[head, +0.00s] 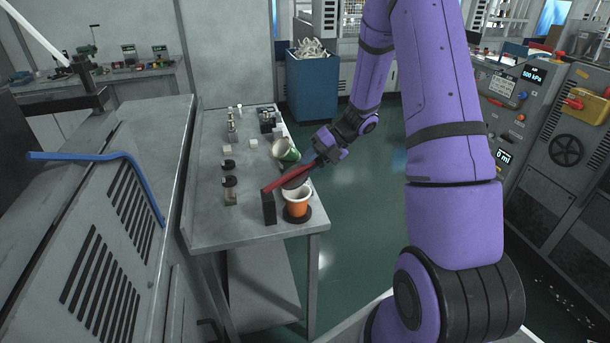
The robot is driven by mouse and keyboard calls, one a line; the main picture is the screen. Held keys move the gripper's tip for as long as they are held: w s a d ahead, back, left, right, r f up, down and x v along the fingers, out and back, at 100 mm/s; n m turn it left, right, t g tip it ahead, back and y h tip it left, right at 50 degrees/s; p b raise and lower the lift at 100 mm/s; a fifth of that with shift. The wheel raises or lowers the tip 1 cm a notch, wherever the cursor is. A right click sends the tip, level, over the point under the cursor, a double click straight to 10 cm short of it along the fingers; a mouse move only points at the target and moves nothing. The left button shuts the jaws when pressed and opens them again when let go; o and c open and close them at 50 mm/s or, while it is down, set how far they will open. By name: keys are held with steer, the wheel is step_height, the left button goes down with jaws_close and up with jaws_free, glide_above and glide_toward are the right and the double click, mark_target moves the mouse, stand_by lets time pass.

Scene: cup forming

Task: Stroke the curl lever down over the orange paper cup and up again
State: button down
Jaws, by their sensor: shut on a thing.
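The orange paper cup (296,208) stands upright with its white rim up on a round black base (307,218) near the front right corner of the metal table. The red curl lever (288,178) runs from the black post (268,208) left of the cup, slanting up to the right. A dark curling head (296,183) hangs under the lever just above the cup's mouth; I cannot tell whether it touches the rim. My gripper (319,160) is shut on the lever's free end, above and to the right of the cup. Its fingertips are small and partly hidden.
A green and white cup (285,152) lies tilted behind the lever. Several small dark and white parts (229,188) stand along the table's left side. A blue bin (312,85) stands behind. The floor right of the table is clear.

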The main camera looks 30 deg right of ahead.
steer(key=a+r+h, duration=0.1)
steer(key=r+h, duration=0.1)
steer(key=w+a+r+h, duration=0.1)
steer(key=shift+a+r+g, duration=0.3)
steer(key=shift+r+g, duration=0.1)
steer(key=w+a+r, duration=0.2)
steer(key=a+r, duration=0.1)
steer(key=a, duration=0.4)
steer(key=shift+a+r, duration=0.35)
steer(key=shift+r, duration=0.05)
steer(key=c, duration=1.1)
jaws_free()
steer(key=shift+f, duration=0.1)
steer(key=shift+w+a, duration=0.1)
steer(key=shift+d+r, duration=0.2)
steer(key=shift+d, duration=0.1)
